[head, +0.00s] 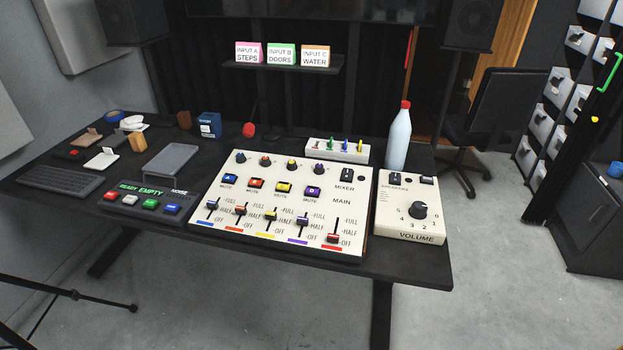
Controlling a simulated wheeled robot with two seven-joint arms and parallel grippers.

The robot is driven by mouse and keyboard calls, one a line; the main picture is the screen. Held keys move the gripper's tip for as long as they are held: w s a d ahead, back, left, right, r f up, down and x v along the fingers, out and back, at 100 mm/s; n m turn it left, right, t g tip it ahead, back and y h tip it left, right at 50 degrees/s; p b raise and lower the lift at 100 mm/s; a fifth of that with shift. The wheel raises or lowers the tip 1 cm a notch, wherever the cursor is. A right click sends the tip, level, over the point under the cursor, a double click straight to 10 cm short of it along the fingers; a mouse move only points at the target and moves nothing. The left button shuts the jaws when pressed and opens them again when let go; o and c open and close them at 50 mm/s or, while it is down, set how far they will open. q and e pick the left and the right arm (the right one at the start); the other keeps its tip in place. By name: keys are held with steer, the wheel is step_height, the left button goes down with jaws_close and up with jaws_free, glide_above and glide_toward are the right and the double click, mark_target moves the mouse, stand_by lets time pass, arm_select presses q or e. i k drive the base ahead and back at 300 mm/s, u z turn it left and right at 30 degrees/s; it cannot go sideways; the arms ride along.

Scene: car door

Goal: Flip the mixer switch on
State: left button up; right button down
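The cream mixer panel (270,188) lies on the dark desk, with several colored mute buttons, knobs and slide faders. The mixer switch (347,175) is a small black switch at its upper right, above the "MIXER" label. I cannot tell its position at this size. Neither of my grippers shows in the head view.
A volume box (410,208) with a black knob stands right of the mixer. A white bottle (398,138) with a red cap stands behind it. A red-tipped microphone (248,130) and a patch box (338,150) stand behind the mixer. A button panel (145,200) lies left.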

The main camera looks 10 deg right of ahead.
mark_target(348, 173)
steer(key=u, duration=0.4)
steer(key=k, duration=0.45)
steer(key=u, duration=0.75)
steer(key=i, duration=0.85)
steer(key=z, duration=0.55)
steer(key=i, duration=0.9)
steer(key=z, duration=1)
